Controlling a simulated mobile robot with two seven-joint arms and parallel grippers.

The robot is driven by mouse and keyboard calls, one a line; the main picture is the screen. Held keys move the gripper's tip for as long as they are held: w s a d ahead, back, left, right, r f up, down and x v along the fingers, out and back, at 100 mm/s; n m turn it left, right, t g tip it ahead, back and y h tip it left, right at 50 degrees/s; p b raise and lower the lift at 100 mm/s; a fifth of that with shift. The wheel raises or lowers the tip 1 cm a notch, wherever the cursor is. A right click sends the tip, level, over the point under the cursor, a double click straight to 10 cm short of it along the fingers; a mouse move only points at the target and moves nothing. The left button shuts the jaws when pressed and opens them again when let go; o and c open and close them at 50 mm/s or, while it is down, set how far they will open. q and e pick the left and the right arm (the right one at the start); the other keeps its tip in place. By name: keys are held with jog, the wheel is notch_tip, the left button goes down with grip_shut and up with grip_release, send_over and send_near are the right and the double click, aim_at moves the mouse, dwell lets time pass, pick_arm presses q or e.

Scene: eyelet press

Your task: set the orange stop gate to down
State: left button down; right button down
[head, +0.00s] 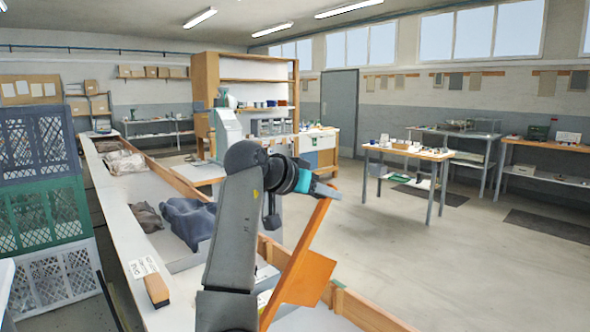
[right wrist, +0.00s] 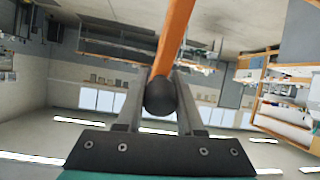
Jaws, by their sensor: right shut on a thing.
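The orange stop gate (head: 306,277) stands raised and slanted at the near right of the long white chute, its bar leaning up to the right and its flat panel on the right side. The bar's lower end is partly hidden by my right arm. My right gripper (head: 327,190) is at the bar's upper end. In the right wrist view, the fingers (right wrist: 160,100) are closed around a dark round knob (right wrist: 160,98) at the end of the orange bar. My left gripper is not in view.
The chute (head: 120,215) has wooden side rails and carries grey and brown bags (head: 190,220). Stacked crates (head: 40,220) stand at left. Open floor (head: 450,260) lies to the right.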

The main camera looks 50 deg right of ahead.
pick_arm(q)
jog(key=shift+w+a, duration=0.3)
pick_arm(e)
jog(key=d+f, duration=0.4)
jog(key=d, duration=0.1)
jog(key=shift+s+d+f, duration=0.15)
jog(key=shift+s+f, duration=0.15)
jog(key=shift+f, duration=0.1)
jog(key=c, duration=0.5)
grip_release()
jog(key=shift+r, duration=0.1)
jog(key=shift+c, duration=0.2)
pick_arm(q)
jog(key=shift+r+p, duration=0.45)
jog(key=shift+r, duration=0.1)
pick_arm(e)
jog(key=v, duration=1.5)
jog(key=shift+r, duration=0.25)
jog(key=shift+w, duration=0.1)
